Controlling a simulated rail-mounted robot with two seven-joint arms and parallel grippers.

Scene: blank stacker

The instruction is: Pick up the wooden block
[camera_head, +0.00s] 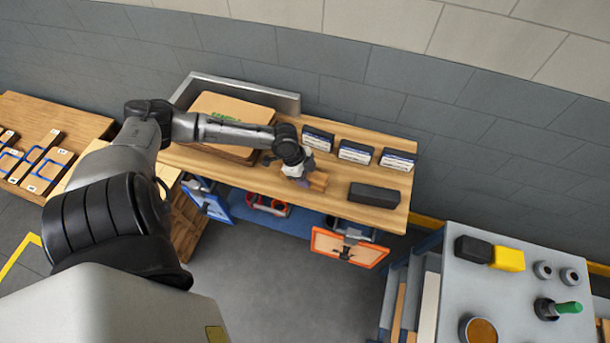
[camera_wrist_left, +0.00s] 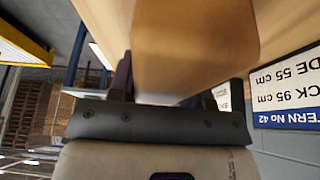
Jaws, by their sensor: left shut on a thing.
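The wooden block (camera_head: 318,182) is a small tan piece at the front edge of the workbench (camera_head: 330,204), partly hidden by my left gripper (camera_head: 300,178). My left arm reaches in from the left, and this gripper is shut on the block. In the left wrist view the wooden block (camera_wrist_left: 190,45) fills the top middle between the fingers, close to the camera. I cannot tell whether the block is clear of the bench top. My right gripper is not in view.
A dark block (camera_head: 374,194) lies to the right on the bench. Several label cards (camera_head: 356,151) stand behind. A wooden board stack (camera_head: 231,108) is at the back left. An open orange-framed door (camera_head: 347,247) hangs below. A grey cart (camera_head: 490,298) stands at right.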

